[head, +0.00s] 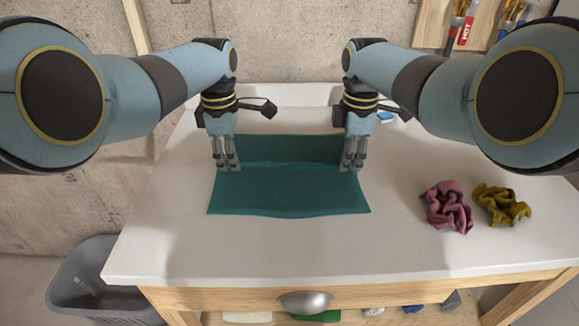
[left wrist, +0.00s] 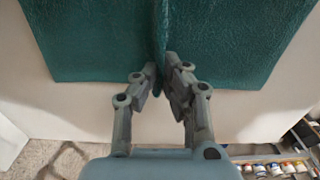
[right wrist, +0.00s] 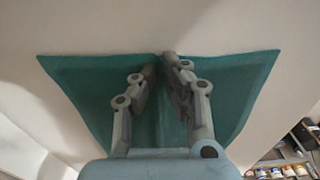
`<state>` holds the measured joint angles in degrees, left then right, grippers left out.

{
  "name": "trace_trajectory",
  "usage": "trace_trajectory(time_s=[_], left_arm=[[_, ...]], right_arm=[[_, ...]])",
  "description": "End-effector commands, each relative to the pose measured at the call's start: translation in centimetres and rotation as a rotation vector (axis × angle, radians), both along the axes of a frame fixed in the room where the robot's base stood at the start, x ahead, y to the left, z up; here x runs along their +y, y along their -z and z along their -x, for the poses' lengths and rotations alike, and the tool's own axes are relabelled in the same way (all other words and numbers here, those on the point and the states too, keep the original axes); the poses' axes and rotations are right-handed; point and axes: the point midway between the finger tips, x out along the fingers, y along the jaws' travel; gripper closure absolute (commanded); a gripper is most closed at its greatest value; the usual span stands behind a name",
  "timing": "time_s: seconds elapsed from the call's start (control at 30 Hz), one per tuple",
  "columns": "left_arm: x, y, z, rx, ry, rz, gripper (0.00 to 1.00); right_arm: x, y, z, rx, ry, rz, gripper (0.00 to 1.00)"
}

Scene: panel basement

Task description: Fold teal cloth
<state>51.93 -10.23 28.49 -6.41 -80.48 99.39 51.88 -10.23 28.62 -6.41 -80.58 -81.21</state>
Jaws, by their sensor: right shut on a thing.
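The teal cloth (head: 288,195) lies on the white tabletop in front of me, with a darker far part and a lighter near part. My left gripper (head: 226,168) points down at its left side. In the left wrist view its fingers (left wrist: 166,66) are closed on a raised ridge of the cloth (left wrist: 85,45). My right gripper (head: 351,168) points down at the right side, and its fingers (right wrist: 160,64) are shut on the cloth (right wrist: 230,85). The two grippers are level with each other. The fingertips partly hide the pinched edges.
A crumpled pink cloth (head: 448,207) and a crumpled mustard cloth (head: 502,205) lie on the table (head: 180,240) to the right. A small blue item (head: 386,117) is behind my right gripper. A grey bin (head: 85,290) stands on the floor at left. The table's front is clear.

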Motion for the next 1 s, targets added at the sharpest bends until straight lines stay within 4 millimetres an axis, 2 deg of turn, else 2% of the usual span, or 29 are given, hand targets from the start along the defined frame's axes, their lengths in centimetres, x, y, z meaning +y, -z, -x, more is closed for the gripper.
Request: trace_trajectory(time_s=[0.27, 0.73, 1.0], left_arm=[[0.1, 0.1, 0.2, 0.006, 0.000, -0.002, 1.00], [0.1, -4.2, 0.0, -0.001, 0.000, -0.001, 1.00], [0.0, -4.6, 0.0, -0.001, 0.000, -0.001, 1.00]], right_arm=[[-0.1, 0.1, 0.2, 0.005, 0.000, 0.002, 1.00], [-0.1, -4.2, 0.0, -0.001, 0.000, 0.001, 1.00], [-0.1, -4.7, 0.0, -0.002, 0.000, 0.001, 1.00]])
